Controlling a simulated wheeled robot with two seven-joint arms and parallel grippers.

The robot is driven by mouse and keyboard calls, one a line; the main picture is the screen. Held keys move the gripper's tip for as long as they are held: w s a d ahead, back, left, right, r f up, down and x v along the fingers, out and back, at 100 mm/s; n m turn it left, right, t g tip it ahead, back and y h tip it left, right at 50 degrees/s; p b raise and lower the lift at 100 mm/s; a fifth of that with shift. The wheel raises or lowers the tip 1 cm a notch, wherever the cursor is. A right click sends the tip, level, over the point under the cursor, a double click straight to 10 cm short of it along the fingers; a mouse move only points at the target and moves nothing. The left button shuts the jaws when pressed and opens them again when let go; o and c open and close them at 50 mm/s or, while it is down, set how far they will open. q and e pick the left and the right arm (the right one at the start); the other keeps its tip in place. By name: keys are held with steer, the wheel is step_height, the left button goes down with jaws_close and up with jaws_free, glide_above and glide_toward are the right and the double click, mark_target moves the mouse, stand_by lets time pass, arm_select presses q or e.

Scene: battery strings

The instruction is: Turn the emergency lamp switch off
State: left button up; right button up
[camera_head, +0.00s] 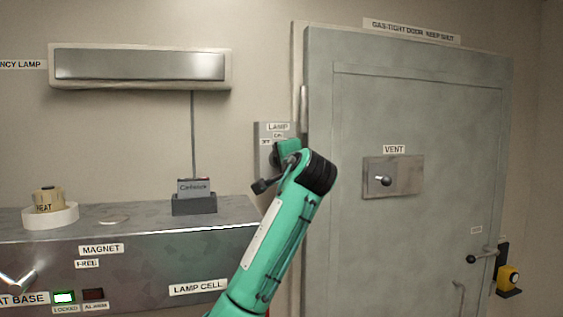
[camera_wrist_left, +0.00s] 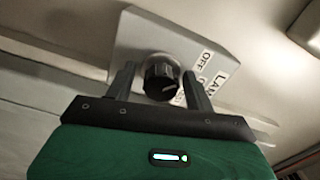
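The lamp switch is a grey plate (camera_head: 264,134) on the wall left of the door, under a LAMP label. In the left wrist view, its black round knob (camera_wrist_left: 160,78) stands out from the plate (camera_wrist_left: 145,37). The OFF label (camera_wrist_left: 205,60) is readable beside the knob; another label is partly hidden. I cannot tell surely which label the knob's mark points to. My left gripper (camera_wrist_left: 159,71) is open, one finger on each side of the knob, with small gaps showing. In the head view my left arm hides the knob. My right gripper is not in view.
The wall lamp (camera_head: 140,66) hangs at upper left, its cord running down to a cell in a dock (camera_head: 194,204) on the metal cabinet (camera_head: 225,218). The grey door (camera_head: 430,120), with a vent handle (camera_head: 383,181), stands close right of the switch.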

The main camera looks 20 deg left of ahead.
arm_select(q)
steer(key=b+v, duration=0.6)
steer(key=v, duration=0.7)
steer(key=shift+s+d, duration=0.3)
